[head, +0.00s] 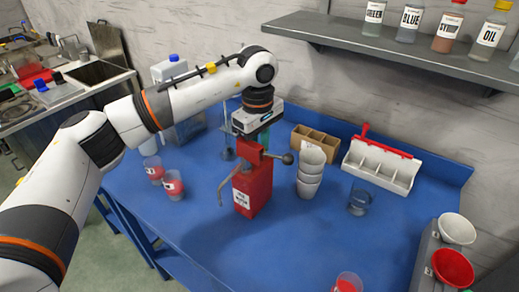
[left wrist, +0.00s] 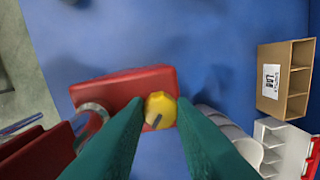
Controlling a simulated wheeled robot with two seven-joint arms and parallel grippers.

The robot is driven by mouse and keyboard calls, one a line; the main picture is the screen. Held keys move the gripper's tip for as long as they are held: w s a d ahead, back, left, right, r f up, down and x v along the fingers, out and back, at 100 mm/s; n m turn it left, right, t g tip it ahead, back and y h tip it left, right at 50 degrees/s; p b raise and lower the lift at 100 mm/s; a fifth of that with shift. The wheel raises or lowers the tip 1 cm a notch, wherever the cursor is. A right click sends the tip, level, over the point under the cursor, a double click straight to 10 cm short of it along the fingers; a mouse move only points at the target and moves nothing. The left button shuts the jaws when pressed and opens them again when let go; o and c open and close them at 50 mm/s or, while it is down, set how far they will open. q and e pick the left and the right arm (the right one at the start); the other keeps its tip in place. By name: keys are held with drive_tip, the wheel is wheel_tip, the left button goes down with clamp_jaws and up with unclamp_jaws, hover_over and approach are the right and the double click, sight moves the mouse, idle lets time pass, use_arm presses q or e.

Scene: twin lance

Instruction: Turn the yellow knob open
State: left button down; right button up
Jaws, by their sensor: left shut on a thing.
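The yellow knob (left wrist: 160,108) sits on top of a red dispenser (left wrist: 115,88) and shows between my left fingertips in the left wrist view. In the head view the red dispenser (head: 253,192) stands upright on the blue table, with a curved pipe at its left and a dark ball-ended lever at its right. My left gripper (head: 262,140) points down over it and hides the knob there. In the left wrist view the green fingers of my left gripper (left wrist: 160,115) are shut on the knob from both sides. My right gripper is not in view.
Stacked white cups (head: 310,175) stand close right of the dispenser. A cardboard divider box (head: 316,143), a white compartment tray (head: 381,168) and a clear glass (head: 359,203) are further right. Red-labelled cups (head: 174,187) stand left. The table's front middle is clear.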

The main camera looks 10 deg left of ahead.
use_arm(q)
drive_tip(key=n+b, duration=0.1)
drive_tip(key=n, duration=0.2)
drive_tip(key=shift+n, duration=0.3)
drive_tip(key=shift+d+n+b, duration=0.1)
drive_tip(key=shift+n+b, duration=0.7)
drive_tip(key=shift+n, duration=1)
drive_tip(key=c, duration=1.2)
unclamp_jaws()
drive_tip(key=shift+r, duration=0.1)
wheel_tip(320, 180, up, 12)
drive_tip(key=b, duration=0.1)
drive_tip(key=shift+s, duration=0.3)
